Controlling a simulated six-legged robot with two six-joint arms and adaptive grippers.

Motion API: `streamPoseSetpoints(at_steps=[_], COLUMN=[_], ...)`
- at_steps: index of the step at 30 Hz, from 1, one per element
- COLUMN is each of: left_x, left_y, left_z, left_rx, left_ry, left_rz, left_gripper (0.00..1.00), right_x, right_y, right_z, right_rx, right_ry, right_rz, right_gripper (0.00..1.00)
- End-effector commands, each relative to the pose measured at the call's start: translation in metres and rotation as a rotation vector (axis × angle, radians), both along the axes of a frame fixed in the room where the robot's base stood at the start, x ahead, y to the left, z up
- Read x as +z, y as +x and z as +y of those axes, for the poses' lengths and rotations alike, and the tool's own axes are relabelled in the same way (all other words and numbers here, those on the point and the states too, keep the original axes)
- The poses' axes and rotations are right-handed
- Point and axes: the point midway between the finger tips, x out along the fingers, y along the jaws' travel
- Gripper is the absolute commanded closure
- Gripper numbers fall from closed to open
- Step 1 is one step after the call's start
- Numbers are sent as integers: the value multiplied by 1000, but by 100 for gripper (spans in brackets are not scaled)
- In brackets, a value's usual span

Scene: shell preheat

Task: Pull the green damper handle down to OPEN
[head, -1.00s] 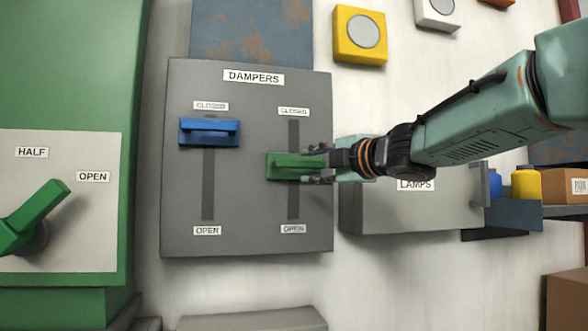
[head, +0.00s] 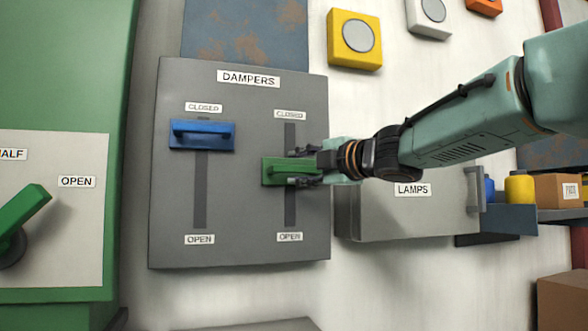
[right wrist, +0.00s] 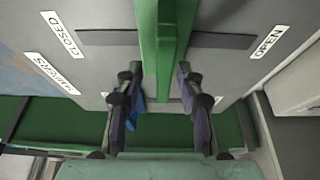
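The green damper handle (head: 272,171) sits near the middle of the right-hand slot on the grey DAMPERS panel (head: 240,250), between the CLOSED label above and the OPEN label (head: 289,237) below. My right gripper (head: 296,168) comes from the right with one finger above and one below the handle's bar. My left gripper is not in view.
A blue damper handle (head: 202,135) sits high in the left-hand slot. A grey LAMPS box (head: 400,220) stands right of the panel, below my right arm. A green lever (head: 20,212) is at the far left. The lower part of the right slot looks clear.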

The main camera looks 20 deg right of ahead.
Motion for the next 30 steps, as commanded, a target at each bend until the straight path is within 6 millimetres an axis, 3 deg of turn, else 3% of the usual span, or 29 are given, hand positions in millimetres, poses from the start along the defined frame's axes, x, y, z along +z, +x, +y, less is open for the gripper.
streamPoseSetpoints(at_steps=[10, 23, 30], left_x=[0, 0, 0], left_y=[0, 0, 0], left_z=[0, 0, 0], left_rx=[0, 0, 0], left_ry=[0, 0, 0], left_rz=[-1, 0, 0], left_gripper=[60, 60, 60], right_x=[-1, 0, 0], right_y=[-2, -2, 0], right_z=[-2, -1, -1], right_rx=[-1, -1, -1], right_ry=[0, 0, 0], right_rz=[1, -1, -1], right_gripper=[62, 99, 100])
